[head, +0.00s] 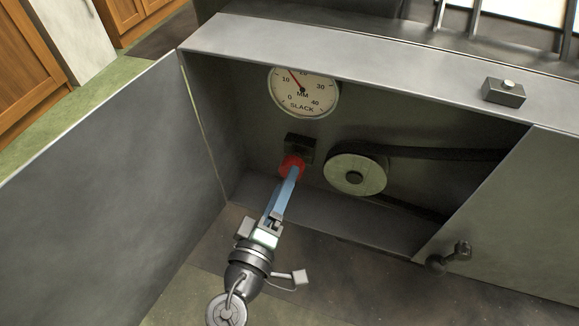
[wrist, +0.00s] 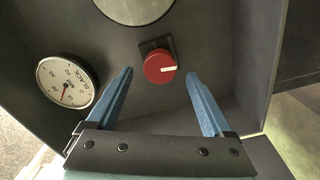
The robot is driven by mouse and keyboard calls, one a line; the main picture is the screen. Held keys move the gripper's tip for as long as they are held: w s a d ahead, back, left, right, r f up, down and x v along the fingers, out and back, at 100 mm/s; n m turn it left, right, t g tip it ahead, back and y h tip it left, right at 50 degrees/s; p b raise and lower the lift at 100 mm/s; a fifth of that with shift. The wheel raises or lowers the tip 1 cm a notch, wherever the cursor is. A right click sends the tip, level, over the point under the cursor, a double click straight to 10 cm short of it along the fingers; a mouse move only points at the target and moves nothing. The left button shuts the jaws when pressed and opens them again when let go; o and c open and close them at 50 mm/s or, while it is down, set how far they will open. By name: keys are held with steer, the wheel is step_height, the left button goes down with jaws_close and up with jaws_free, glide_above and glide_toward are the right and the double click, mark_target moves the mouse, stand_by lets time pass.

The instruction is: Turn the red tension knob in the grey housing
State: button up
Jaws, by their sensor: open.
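The red tension knob (head: 292,166) sits on a dark square mount low on the back wall of the grey housing (head: 330,40). In the wrist view my gripper (wrist: 159,75) is open and empty, with the fingertips left and right of the knob. I cannot tell whether the tips are level with it in depth.
A slack gauge (head: 303,92) is above the knob; its red needle points between 10 and 20. A pulley (head: 355,174) with a dark belt is to the right. An open grey door (head: 100,190) stands at left. A small box with a button (head: 503,92) is on top.

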steer(key=p+v, duration=0.1)
steer(key=v, duration=0.6)
steer(key=shift+s, duration=0.3)
steer(key=shift+a, duration=0.1)
stand_by(0.8)
